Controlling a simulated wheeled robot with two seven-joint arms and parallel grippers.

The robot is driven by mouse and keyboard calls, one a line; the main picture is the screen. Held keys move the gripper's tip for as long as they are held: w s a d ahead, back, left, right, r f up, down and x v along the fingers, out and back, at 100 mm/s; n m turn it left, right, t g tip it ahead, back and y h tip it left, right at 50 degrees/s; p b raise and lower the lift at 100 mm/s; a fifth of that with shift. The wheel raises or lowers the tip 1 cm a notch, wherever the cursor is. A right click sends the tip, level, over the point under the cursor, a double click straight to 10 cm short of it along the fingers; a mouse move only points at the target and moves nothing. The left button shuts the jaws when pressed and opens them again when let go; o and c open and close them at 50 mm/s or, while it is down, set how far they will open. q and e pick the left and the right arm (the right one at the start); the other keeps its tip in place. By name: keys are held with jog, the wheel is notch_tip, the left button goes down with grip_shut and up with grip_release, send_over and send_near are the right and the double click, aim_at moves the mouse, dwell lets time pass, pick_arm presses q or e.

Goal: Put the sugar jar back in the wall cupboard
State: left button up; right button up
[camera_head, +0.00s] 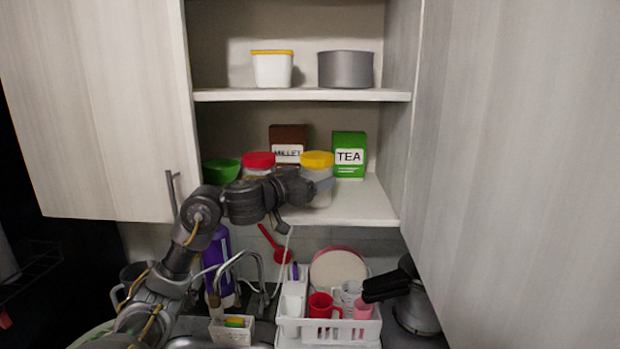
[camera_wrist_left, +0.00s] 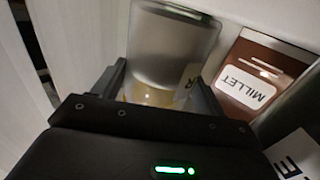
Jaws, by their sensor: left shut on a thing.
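The sugar jar (camera_head: 318,173), clear with a yellow lid, is upright over the lower shelf (camera_head: 350,208) of the open wall cupboard. My left gripper (camera_head: 318,187) is shut on it, reaching in from the left. In the left wrist view the jar (camera_wrist_left: 170,50) sits between the two fingers, and its label shows only a final "R". I cannot tell whether its base touches the shelf. My right gripper is not in view.
A red-lidded jar (camera_head: 258,161) and green bowl (camera_head: 220,171) stand left of the sugar jar. The millet box (camera_head: 288,137) is behind; the tea box (camera_head: 349,150) is right. Open doors (camera_head: 95,110) flank the cupboard. A white dish rack (camera_head: 300,328) stands below.

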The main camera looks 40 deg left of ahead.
pick_arm(q)
jog(key=o, duration=1.3)
jog(key=shift+f, duration=0.1)
jog(key=s+b, duration=0.2)
jog(key=s, duration=0.2)
jog(key=s+b, duration=0.2)
jog(key=s, duration=0.2)
jog(key=s+b, duration=0.1)
jog(key=s, duration=0.3)
jog(key=shift+a+b, duration=0.35)
jog(key=shift+b, duration=0.05)
